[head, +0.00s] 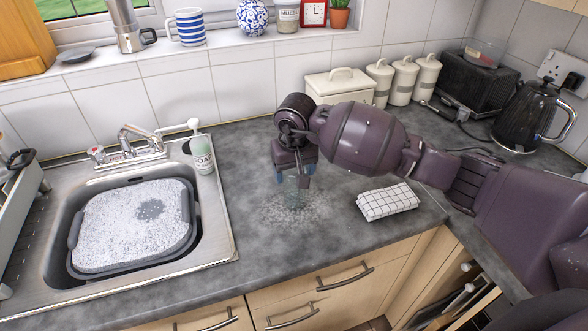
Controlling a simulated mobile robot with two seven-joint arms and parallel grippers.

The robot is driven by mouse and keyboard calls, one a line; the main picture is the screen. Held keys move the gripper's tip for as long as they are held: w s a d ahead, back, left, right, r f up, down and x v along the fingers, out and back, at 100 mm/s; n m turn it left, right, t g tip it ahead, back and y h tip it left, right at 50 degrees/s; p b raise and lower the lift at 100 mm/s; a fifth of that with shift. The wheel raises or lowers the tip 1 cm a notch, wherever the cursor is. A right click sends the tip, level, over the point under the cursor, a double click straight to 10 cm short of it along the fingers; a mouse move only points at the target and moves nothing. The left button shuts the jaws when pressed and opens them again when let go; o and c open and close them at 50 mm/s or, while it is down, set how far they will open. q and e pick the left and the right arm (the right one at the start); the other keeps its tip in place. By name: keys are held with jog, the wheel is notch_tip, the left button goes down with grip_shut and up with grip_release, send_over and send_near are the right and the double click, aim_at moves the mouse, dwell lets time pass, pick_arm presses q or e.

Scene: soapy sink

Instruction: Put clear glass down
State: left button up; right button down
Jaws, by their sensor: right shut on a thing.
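My right gripper (294,180) reaches in from the right over the grey worktop (240,250), fingers pointing down. It is shut on the clear glass (295,197), whose lower part shows faintly between and below the fingers. The glass looks upright, over or on a pale, speckled wet patch on the worktop; I cannot tell whether its base touches. Its upper part is hidden by the gripper. My left gripper is not in view.
Left is the sink with a grey basin of suds (130,222). A soap bottle (203,155) stands by the tap. A folded checked cloth (388,202) lies right of the glass. Behind are a bread bin (335,88), canisters (402,80), a toaster (478,80) and a kettle (524,115).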

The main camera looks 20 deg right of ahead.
jog(key=shift+c, duration=1.3)
grip_release()
jog(key=shift+o, duration=0.9)
notch_tip(320, 180, up, 12)
jog(key=s+b, duration=0.1)
jog(key=shift+s, duration=0.25)
jog(key=shift+a, duration=0.1)
